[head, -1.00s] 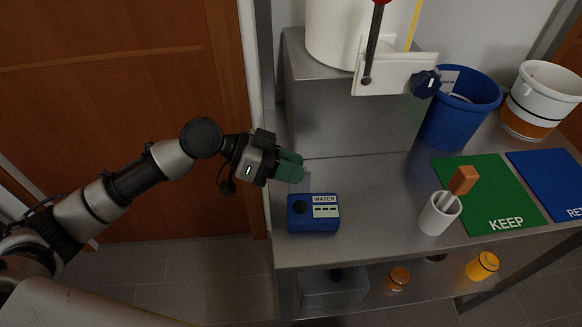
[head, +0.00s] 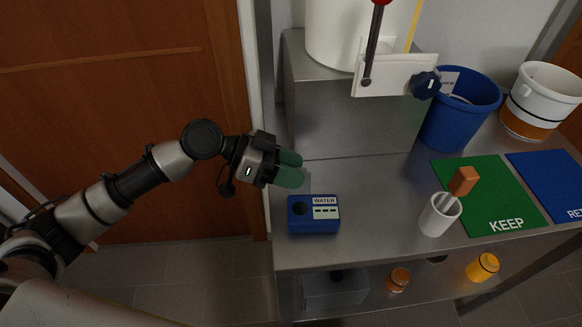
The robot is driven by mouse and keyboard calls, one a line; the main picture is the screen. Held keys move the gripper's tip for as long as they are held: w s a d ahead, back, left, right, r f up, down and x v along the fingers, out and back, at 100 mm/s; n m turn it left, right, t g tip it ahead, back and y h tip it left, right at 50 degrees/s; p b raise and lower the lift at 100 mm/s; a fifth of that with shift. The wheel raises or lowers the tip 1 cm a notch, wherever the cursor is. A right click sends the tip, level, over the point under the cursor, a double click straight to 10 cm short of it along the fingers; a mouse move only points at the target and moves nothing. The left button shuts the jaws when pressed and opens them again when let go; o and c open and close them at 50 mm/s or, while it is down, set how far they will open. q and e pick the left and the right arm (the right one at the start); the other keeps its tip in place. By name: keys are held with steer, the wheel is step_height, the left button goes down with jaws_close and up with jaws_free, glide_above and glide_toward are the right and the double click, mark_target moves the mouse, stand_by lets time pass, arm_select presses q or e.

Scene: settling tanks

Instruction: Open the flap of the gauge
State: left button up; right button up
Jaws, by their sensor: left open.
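The gauge (head: 314,225) is a small blue box with a white WATER label, a dark round spot and a pale strip with dark marks. It sits at the left front of the steel bench. A faint grey patch shows behind its top edge; I cannot tell whether it is a flap or a shadow. My left gripper (head: 295,168) has green fingers and is open and empty. It is just behind and above the gauge, apart from its front face. My right gripper is not in view.
The steel bench (head: 385,190) also holds a white cup (head: 438,215) with an orange-handled tool, a green KEEP mat (head: 485,190), a blue mat (head: 555,180), a blue bucket (head: 462,118) and a white bucket (head: 545,90). A steel block (head: 350,125) stands behind the gauge.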

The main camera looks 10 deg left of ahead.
arm_select(q)
steer(key=b+v, duration=0.2)
steer(key=v, duration=0.8)
steer(key=shift+a, duration=0.4)
